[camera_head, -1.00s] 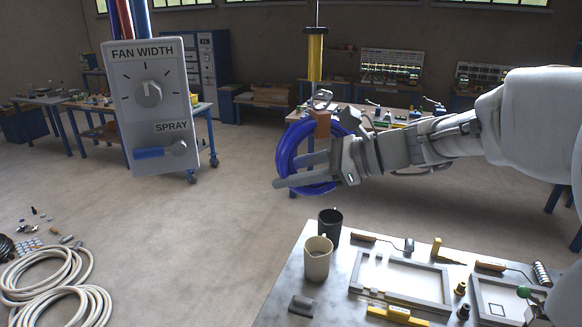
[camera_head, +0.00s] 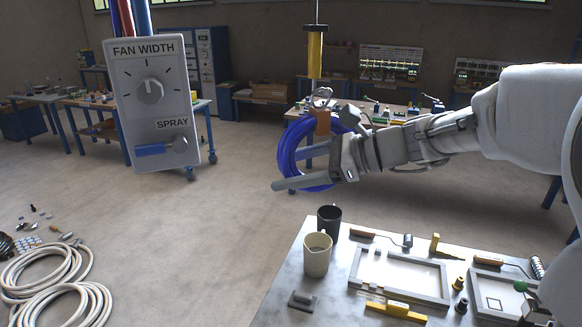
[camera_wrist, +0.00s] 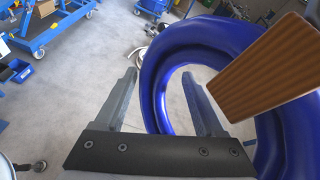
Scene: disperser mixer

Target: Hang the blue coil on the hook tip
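The blue coil (camera_head: 288,160) hangs upright below the metal hook (camera_head: 321,97), with a brown strap (camera_head: 323,122) at its top. The hook is under a yellow cylinder (camera_head: 315,55). The strap's top meets the hook in the head view, but I cannot tell whether it is seated on the tip. My gripper (camera_head: 285,170) is at the coil with its fingers spread. In the wrist view my gripper (camera_wrist: 158,75) shows a clear gap between the fingers.
A grey control box (camera_head: 152,105) labelled FAN WIDTH and SPRAY hangs at left. Below is a table (camera_head: 275,300) with a dark mug (camera_head: 329,220), a cream mug (camera_head: 317,255) and frames. A workbench (camera_head: 300,107) stands behind the coil. Open floor lies at left.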

